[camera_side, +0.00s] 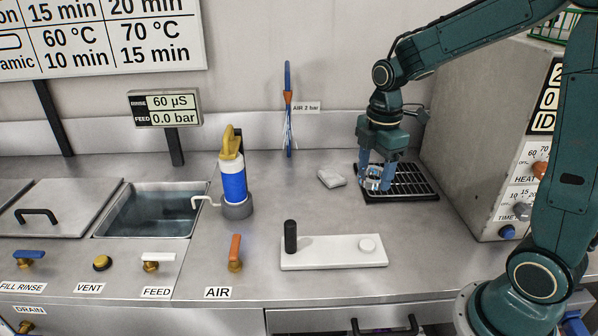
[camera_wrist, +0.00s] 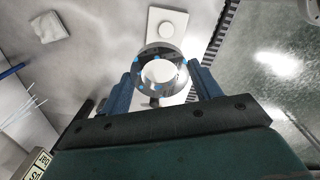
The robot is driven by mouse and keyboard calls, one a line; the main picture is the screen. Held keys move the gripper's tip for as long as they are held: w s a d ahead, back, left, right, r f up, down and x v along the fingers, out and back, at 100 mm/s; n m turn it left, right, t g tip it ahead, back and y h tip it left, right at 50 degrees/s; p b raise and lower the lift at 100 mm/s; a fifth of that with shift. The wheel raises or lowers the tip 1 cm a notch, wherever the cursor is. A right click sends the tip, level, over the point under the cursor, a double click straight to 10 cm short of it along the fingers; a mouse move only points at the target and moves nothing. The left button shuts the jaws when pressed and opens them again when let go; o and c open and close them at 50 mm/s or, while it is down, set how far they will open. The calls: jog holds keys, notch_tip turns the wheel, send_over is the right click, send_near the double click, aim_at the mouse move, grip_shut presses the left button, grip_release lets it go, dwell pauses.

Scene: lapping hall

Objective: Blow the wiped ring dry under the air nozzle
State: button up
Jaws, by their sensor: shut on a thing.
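My gripper (camera_side: 377,180) is shut on a shiny metal ring (camera_side: 373,184), just above a black slotted rack at the back right. In the wrist view, the ring (camera_wrist: 146,55) sits between the two blue fingers of my gripper (camera_wrist: 165,80), its hole facing the camera. Several bright blue spots show on its face. The air nozzle (camera_side: 287,97), blue with an orange collar, hangs at the back wall to the left of my gripper, apart from the ring. Pale streaks (camera_side: 287,130) run below it; they also show at the left of the wrist view (camera_wrist: 25,105).
The black rack (camera_side: 425,192) stands beside a large grey machine (camera_side: 470,130). A folded white wipe (camera_side: 331,178) lies left of the rack. A white plate (camera_side: 310,257) with a black post lies in front. A blue bottle (camera_side: 233,180) and orange AIR lever (camera_side: 235,248) stand left.

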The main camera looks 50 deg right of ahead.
jog(key=w+a+f+t, duration=0.2)
jog(key=w+t, duration=0.1)
jog(key=w, duration=0.7)
jog(key=w+a+f+t+h, duration=0.1)
jog(key=w+a+f+t, duration=0.1)
jog(key=w, duration=0.8)
jog(key=shift+f+t, duration=0.4)
jog(key=shift+f, duration=0.05)
jog(key=shift+w, duration=0.25)
jog(key=w+d+f, duration=0.3)
jog(key=w+d, duration=0.7)
jog(key=d, duration=0.1)
jog(key=shift+w, duration=0.4)
dwell(3.8)
